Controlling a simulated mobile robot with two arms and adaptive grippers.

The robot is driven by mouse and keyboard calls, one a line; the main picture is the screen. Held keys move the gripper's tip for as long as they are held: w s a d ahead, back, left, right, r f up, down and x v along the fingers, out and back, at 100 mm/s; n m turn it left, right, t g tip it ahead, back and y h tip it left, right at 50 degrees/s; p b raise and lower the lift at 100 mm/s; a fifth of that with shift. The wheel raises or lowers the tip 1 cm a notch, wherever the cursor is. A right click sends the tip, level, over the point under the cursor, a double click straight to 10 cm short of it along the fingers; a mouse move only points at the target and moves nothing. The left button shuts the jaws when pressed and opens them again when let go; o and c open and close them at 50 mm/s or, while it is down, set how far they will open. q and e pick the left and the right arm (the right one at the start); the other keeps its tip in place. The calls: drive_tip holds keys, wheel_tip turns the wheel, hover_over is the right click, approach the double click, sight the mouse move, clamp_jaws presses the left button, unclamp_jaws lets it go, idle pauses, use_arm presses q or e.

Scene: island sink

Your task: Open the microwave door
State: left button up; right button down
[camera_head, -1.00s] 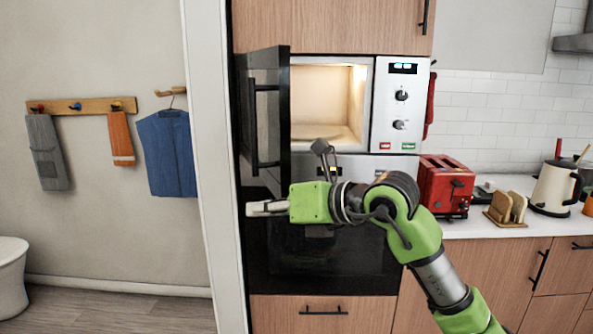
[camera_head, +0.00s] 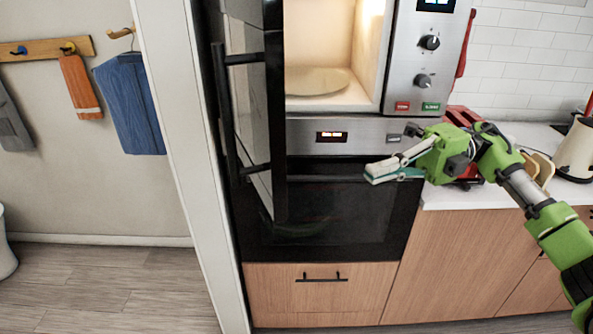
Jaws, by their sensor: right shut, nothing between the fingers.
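The microwave (camera_head: 388,108) is built into the wood cabinet, with its lit cavity and plate (camera_head: 318,82) in plain view. Its dark door (camera_head: 276,120) stands wide open on the left, swung out toward me. The door's black handle (camera_head: 228,120) is on the side facing left. My right gripper (camera_head: 372,175) is shut and empty. It is to the right of the door, apart from it, in front of the oven below the microwave. My left gripper is not in view.
The oven (camera_head: 340,215) is below the microwave, above a wood drawer (camera_head: 318,285). A red toaster (camera_head: 462,117) is partly hidden behind my right arm on the counter (camera_head: 450,196). A white wall edge (camera_head: 180,150) stands close left of the door. The floor in front is clear.

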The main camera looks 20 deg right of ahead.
use_arm(q)
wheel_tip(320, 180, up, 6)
drive_tip(key=p, duration=0.6)
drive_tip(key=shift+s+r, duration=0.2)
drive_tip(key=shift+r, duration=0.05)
use_arm(e)
drive_tip(key=s+a, duration=0.2)
drive_tip(key=a, duration=1.2)
drive_tip(key=shift+s+r, duration=0.15)
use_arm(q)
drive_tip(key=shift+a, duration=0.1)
